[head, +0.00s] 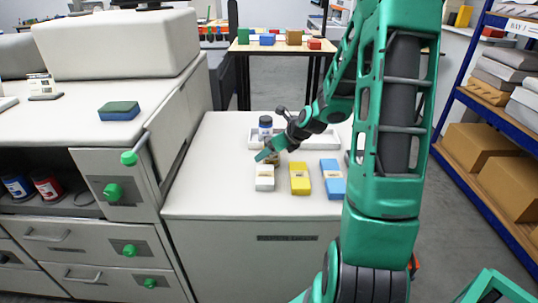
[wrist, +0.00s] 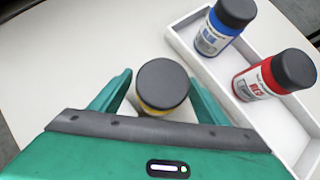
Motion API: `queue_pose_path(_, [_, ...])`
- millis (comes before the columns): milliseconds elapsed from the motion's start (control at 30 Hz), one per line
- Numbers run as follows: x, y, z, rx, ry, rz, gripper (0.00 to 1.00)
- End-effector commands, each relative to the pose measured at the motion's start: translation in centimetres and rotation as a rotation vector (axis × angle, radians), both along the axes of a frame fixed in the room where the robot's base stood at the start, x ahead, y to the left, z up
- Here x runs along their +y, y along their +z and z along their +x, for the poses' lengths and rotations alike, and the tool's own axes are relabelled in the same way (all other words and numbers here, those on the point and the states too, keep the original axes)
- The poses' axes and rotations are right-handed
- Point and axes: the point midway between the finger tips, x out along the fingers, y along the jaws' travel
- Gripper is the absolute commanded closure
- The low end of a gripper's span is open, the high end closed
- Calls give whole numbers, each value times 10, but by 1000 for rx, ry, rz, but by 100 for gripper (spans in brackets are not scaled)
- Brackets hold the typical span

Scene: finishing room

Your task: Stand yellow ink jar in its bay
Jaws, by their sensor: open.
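The yellow ink jar (wrist: 163,86) has a dark grey cap and a yellow body. It stands between the two spread fingers of my gripper (wrist: 160,78) in the wrist view. In the head view my gripper (head: 267,155) is low over the white cabinet top and mostly hides this jar. A white tray (wrist: 188,50) lies to the right of the jar in the wrist view. It holds a blue jar (wrist: 216,36) and a red jar (wrist: 270,76), both upright with dark caps. The head view shows the blue jar (head: 265,125) too; my arm covers part of the tray.
White (head: 264,178), yellow (head: 299,178) and blue (head: 332,180) labelled blocks lie in a row in front of the gripper. A higher counter with a sponge (head: 119,111) stands left. A blue shelf rack (head: 470,70) stands right. The front of the cabinet top (head: 220,195) is clear.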

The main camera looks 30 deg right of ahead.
Motion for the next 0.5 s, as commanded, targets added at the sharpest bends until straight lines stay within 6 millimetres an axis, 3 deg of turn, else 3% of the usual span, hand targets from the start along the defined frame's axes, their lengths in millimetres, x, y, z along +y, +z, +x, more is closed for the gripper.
queue_pose_path(200, [3,-19,16,2,0,1,31])
queue_pose_path(500, [4,-22,20,0,-1,-1,31])
